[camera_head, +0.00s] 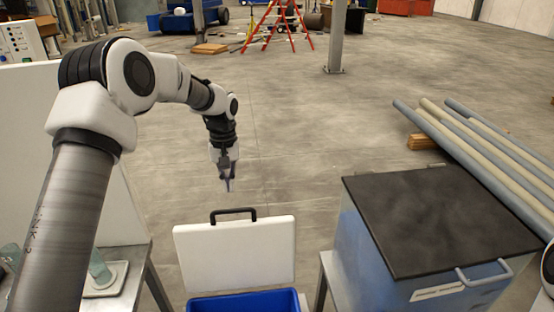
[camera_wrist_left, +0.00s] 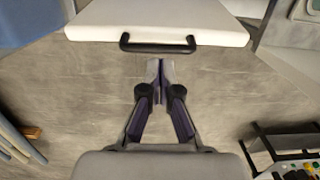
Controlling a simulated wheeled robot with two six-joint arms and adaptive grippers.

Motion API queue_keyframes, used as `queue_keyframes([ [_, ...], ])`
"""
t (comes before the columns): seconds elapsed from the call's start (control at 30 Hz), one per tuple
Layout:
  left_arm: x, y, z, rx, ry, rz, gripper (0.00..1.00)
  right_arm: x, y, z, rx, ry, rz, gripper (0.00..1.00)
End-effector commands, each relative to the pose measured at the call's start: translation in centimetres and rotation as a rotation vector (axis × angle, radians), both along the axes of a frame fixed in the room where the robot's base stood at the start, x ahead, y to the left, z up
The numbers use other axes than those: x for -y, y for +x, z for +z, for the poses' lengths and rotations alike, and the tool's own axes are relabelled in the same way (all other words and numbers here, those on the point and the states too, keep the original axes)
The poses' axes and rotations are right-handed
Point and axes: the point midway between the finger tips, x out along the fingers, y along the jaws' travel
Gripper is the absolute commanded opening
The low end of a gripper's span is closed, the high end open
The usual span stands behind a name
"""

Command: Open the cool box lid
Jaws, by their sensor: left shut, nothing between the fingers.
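The cool box (camera_head: 245,302) is blue, at the bottom edge of the head view, mostly cut off. Its white lid (camera_head: 235,255) stands raised at the box's back, with a black handle (camera_head: 233,213) along its top edge. The lid (camera_wrist_left: 160,18) and handle (camera_wrist_left: 158,46) also show at the top of the left wrist view. My left gripper (camera_head: 228,186) is shut and empty, just above and beyond the handle in the head view. In the left wrist view the fingertips (camera_wrist_left: 160,65) are together, apart from the handle. My right gripper is not in view.
A blue bin with a dark flat top (camera_head: 435,215) and a grey handle stands to the right. Several long pipes (camera_head: 480,150) lie behind it. A table with a glass (camera_head: 100,270) on a tray is at the left.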

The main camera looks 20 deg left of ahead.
Motion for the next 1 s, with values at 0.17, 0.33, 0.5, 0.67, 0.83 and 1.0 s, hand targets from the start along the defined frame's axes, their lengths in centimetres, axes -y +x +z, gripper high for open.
queue_keyframes([
  [0.17,0.0,-0.2,-0.9,-0.015,0.000,-0.001,0.00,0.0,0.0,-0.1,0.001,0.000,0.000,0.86],
  [0.33,1.9,-3.6,-9.1,-0.183,0.017,-0.042,0.00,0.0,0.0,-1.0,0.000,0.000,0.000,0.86],
  [0.5,6.2,-13.5,-20.3,-0.410,-0.005,-0.118,0.00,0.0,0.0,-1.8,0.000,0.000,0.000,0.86],
  [0.67,10.1,-24.7,-28.9,-0.475,-0.049,-0.212,0.00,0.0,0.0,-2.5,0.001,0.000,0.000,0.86],
  [0.83,13.1,-37.4,-33.1,-0.385,-0.084,-0.336,0.00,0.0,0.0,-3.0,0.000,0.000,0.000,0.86],
  [1.0,13.4,-38.5,-31.9,-0.109,-0.036,-0.439,0.00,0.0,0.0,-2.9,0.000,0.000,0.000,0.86],
])
